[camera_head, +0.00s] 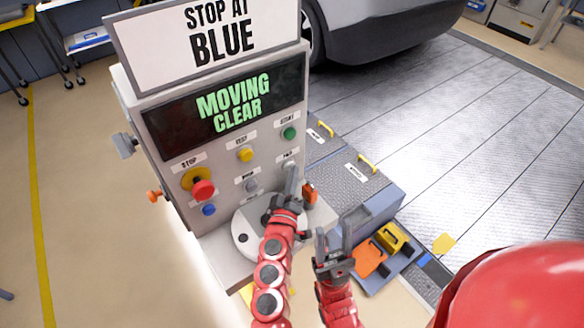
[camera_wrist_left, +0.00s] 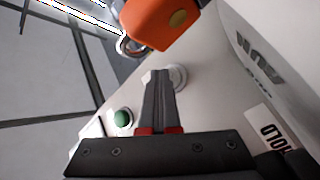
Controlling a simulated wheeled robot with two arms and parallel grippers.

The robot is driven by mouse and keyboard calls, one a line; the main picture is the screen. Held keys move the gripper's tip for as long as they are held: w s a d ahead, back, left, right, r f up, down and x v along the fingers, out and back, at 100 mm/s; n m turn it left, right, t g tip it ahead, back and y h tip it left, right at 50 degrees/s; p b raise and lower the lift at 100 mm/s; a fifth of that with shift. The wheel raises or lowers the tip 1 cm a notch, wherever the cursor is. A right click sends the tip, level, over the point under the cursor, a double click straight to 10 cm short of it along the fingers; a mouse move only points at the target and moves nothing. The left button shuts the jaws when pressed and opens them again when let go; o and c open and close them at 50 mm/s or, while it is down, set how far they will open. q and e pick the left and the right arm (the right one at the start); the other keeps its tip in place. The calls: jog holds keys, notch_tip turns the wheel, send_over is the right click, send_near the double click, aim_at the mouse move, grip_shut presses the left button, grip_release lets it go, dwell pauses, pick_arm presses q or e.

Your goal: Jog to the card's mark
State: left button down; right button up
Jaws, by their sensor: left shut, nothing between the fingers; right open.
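The card (camera_head: 215,38) on top of the console reads "STOP AT BLUE". The console display (camera_head: 228,106) below it reads "MOVING CLEAR" in green. A pale button (camera_head: 289,166) sits on the panel's right side, under the green button (camera_head: 289,133). My left gripper (camera_head: 291,178) is shut and empty, its tips at the pale button. In the left wrist view the shut fingers (camera_wrist_left: 160,78) are beside a pale round button (camera_wrist_left: 180,78); contact cannot be told. My right gripper (camera_head: 341,232) is open and empty, right of the console.
A red stop button (camera_head: 203,190), a yellow button (camera_head: 245,154) and a blue button (camera_head: 208,209) are on the panel. An orange part (camera_wrist_left: 162,20) is close to my left fingers. A tray (camera_head: 385,285) holds orange and yellow items. A car (camera_head: 385,35) stands behind.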

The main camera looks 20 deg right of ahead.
pick_arm(q)
jog(key=shift+s, duration=0.15)
jog(key=shift+s+d, duration=0.3)
jog(key=shift+s, duration=0.45)
